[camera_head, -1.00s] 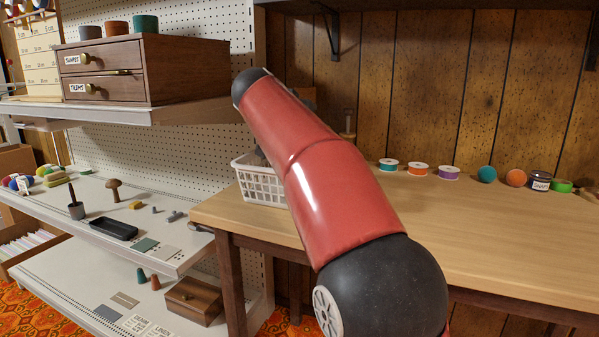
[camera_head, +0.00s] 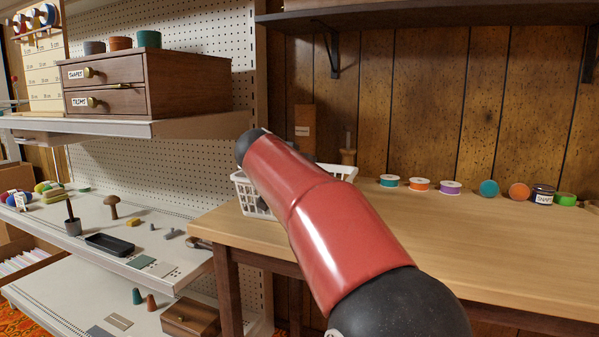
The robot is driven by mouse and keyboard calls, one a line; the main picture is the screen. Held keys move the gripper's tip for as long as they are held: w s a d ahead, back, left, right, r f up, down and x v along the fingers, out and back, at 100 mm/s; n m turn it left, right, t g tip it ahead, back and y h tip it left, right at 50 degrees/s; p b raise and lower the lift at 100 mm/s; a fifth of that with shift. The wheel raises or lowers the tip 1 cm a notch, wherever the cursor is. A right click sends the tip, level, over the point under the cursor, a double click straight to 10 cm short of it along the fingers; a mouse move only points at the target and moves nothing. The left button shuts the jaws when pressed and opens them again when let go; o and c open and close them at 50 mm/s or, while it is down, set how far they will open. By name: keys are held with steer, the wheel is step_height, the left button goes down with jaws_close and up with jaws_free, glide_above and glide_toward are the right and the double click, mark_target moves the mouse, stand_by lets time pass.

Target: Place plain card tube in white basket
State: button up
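The white basket (camera_head: 248,197) stands on the left part of the wooden table. My red arm crosses in front of it and hides its middle; a bit of its rim shows to the right of the arm. My gripper is not visible; the far end of my arm, with a dark joint, is near the basket's left side. I cannot make out a plain card tube in this view. What lies inside the basket is mostly hidden.
Spools and rolls, among them a teal spool (camera_head: 389,181), line the table's back edge. A wooden post (camera_head: 347,156) and a brown upright block (camera_head: 305,127) stand behind the basket. Shelves at left hold a drawer cabinet (camera_head: 145,82) and small items. The table's middle right is clear.

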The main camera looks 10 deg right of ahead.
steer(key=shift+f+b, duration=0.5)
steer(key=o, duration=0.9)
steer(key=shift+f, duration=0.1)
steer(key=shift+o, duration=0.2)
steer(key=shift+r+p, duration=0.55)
steer(key=shift+p, duration=0.15)
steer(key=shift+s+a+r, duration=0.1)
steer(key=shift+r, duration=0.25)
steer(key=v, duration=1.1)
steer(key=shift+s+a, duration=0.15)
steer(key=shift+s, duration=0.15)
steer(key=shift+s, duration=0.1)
